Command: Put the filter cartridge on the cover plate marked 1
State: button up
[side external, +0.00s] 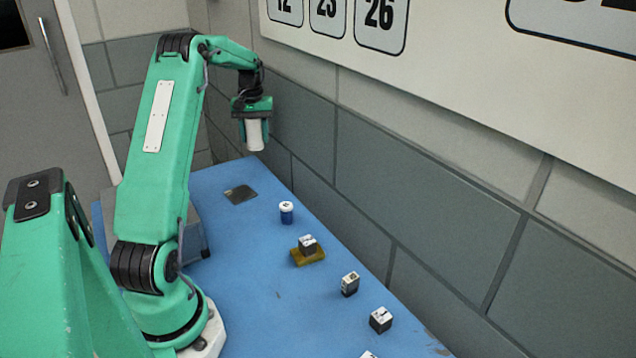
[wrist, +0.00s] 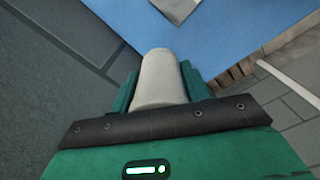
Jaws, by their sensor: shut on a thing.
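My gripper (side external: 256,132) is shut on a whitish cylinder, the filter cartridge (side external: 257,136), and holds it roughly upright, well above the far end of the blue table. The cartridge also shows between the jaws in the wrist view (wrist: 160,80). A dark, flat square plate (side external: 240,194) lies on the table below the gripper in the picture, apart from the cartridge. A yellow-brown plate (side external: 303,258) lies nearer, with a small black-and-white block (side external: 308,245) on it. I cannot read a number on either plate.
A blue jar with a white lid (side external: 286,213) stands between the two plates. More small black-and-white blocks (side external: 350,284) (side external: 381,319) stand along the right side. A grey tiled wall (side external: 400,190) runs beside the table. The blue table (side external: 240,270) has free room in its middle.

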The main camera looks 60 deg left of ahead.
jog(key=s+d+n, duration=0.3)
jog(key=d+n, duration=0.1)
jog(key=d, duration=1)
jog(key=shift+s+d, duration=0.15)
jog(key=shift+d, duration=0.1)
jog(key=shift+a+f, duration=0.1)
send_over(241, 194)
jog(key=f, duration=0.6)
jog(key=shift+a+f, duration=0.2)
jog(key=shift+f, duration=0.2)
jog(key=shift+f, duration=0.1)
jog(key=shift+f, duration=1.95)
jog(key=shift+f, duration=0.1)
